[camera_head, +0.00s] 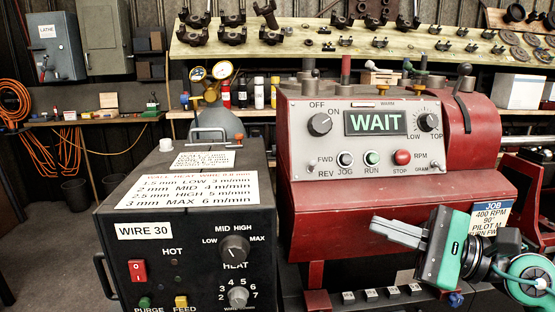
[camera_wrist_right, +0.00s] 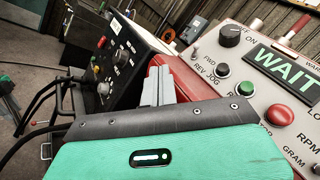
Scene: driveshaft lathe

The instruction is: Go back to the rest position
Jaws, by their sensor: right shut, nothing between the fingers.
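My right gripper (camera_head: 398,232) is at the lower right of the head view, in front of the red lathe (camera_head: 400,190). Its grey fingers are together and point left, with nothing between them. In the right wrist view the shut fingers (camera_wrist_right: 157,88) show beyond the green gripper body, below and left of the lathe's control panel (camera_wrist_right: 255,90). The gripper appears apart from the panel. The panel carries a lit WAIT display (camera_head: 375,122), a green RUN button (camera_head: 371,158) and a red STOP button (camera_head: 402,157). My left gripper is not in view.
A black wire-feed box (camera_head: 187,220) with knobs and a red switch stands left of the lathe. Behind, a shelf (camera_head: 270,48) holds several metal parts. A job card (camera_head: 492,222) is at the right, by my right arm. Open floor (camera_head: 50,240) shows at the left.

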